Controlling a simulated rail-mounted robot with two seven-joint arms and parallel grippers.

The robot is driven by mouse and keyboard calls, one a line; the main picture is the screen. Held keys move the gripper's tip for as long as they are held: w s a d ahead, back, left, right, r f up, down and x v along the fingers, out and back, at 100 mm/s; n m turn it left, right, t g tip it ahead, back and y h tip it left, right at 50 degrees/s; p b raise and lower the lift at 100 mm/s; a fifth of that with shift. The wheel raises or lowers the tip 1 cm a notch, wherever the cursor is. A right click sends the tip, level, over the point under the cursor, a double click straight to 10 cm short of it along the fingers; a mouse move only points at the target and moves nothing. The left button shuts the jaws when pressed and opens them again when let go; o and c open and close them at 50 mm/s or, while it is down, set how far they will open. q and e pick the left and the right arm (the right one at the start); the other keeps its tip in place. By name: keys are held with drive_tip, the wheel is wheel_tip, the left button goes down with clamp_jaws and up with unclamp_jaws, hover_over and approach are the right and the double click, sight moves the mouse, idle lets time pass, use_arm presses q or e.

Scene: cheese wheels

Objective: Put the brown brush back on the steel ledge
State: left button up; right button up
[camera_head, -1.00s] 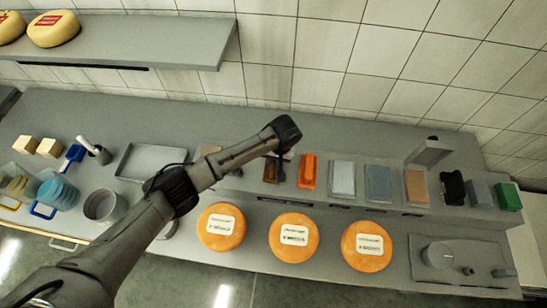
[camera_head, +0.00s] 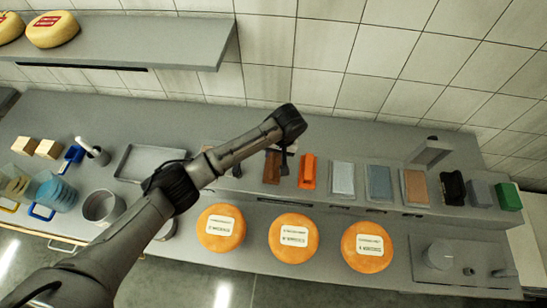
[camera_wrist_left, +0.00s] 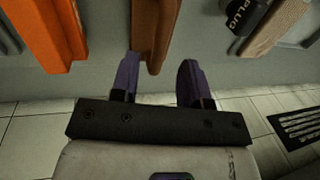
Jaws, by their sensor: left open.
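The brown brush (camera_head: 271,167) sits in the row on the grey steel ledge (camera_head: 330,202), just left of an orange block. My left gripper (camera_head: 283,157) is at the brush's upper right in the head view, its fingers small and partly hidden by my wrist. In the left wrist view the brown brush (camera_wrist_left: 154,32) reaches down to between the two parted fingers (camera_wrist_left: 160,78). The fingers are open, with a gap to the right of the brush; contact on the left side is unclear. My right gripper is not in view.
The orange block (camera_head: 307,171) stands close to the brush. Grey, tan and black blocks and a green block (camera_head: 508,197) continue the row rightward. Orange cheese wheels (camera_head: 293,238) lie in front. A tray (camera_head: 150,160) is left; bare counter lies behind the row.

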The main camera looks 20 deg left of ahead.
use_arm(q)
drive_tip(key=v, duration=0.7)
drive_tip(key=shift+r, duration=0.25)
drive_tip(key=s+d+f+m+t+h, duration=0.1)
drive_tip(key=s+d+f+m+h, duration=0.1)
drive_tip(key=s+f, duration=0.5)
drive_tip(key=s+d+f+m+t+h, duration=0.1)
drive_tip(key=s+d+f+m+h, duration=0.1)
drive_tip(key=s+f, duration=0.5)
drive_tip(key=s+a+r, duration=0.1)
drive_tip(key=s+a, duration=0.2)
drive_tip(key=s, duration=0.4)
drive_tip(key=s+a+r+t+y, duration=0.1)
drive_tip(key=s+a, duration=0.3)
drive_tip(key=s, duration=0.4)
drive_tip(key=s+a+r+t, duration=0.1)
drive_tip(key=s+a, duration=0.3)
drive_tip(key=s, duration=0.3)
drive_tip(key=shift+s+a+m, duration=0.2)
drive_tip(key=shift+s+m, duration=0.1)
